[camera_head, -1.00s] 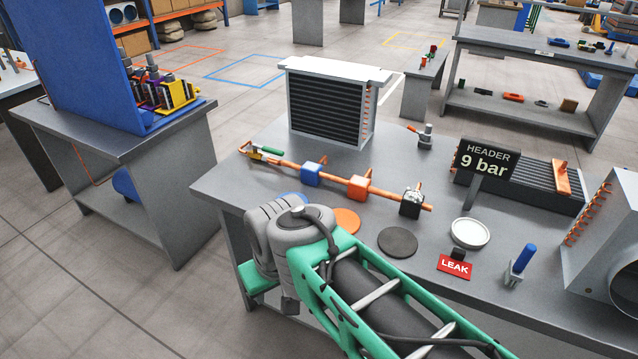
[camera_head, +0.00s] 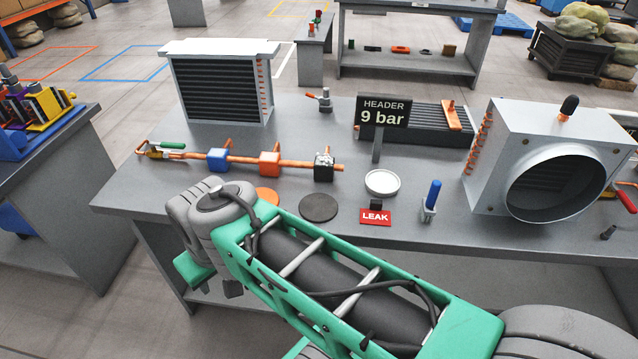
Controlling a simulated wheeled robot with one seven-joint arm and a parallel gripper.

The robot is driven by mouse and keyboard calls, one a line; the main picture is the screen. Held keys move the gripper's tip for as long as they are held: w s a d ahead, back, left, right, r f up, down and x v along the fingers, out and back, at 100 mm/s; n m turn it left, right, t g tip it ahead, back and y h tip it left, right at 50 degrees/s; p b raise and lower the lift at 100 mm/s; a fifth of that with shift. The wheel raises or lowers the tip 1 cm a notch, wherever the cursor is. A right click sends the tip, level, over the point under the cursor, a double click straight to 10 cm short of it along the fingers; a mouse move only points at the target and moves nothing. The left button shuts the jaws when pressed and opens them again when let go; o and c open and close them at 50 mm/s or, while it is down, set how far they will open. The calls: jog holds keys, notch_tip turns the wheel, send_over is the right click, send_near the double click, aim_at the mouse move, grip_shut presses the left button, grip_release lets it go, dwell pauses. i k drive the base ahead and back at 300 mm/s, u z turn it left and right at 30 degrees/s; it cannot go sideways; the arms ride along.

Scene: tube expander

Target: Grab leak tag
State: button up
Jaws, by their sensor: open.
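The leak tag (camera_head: 376,217) is a small red plate with white "LEAK" lettering and a black block at its top edge. It lies near the front edge of the grey workbench (camera_head: 420,232), just in front of a round white dish. The tag is fully visible, with nothing touching it from above. My green and grey arm crosses the foreground, in front of the bench edge and below the tag in the picture.
A black disc (camera_head: 319,207) and a white dish (camera_head: 382,183) lie near the tag. A blue-handled tool (camera_head: 431,199) stands to its right. Behind are a "9 bar" sign (camera_head: 383,115) and a copper pipe with blocks (camera_head: 240,160). A ducted metal box (camera_head: 530,150) stands right.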

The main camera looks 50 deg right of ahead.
aim_at(373, 215)
jog(key=z, duration=1.35)
jog(key=k, duration=1.3)
jog(key=u, duration=0.9)
jog(key=i, duration=1.35)
jog(key=z, duration=0.8)
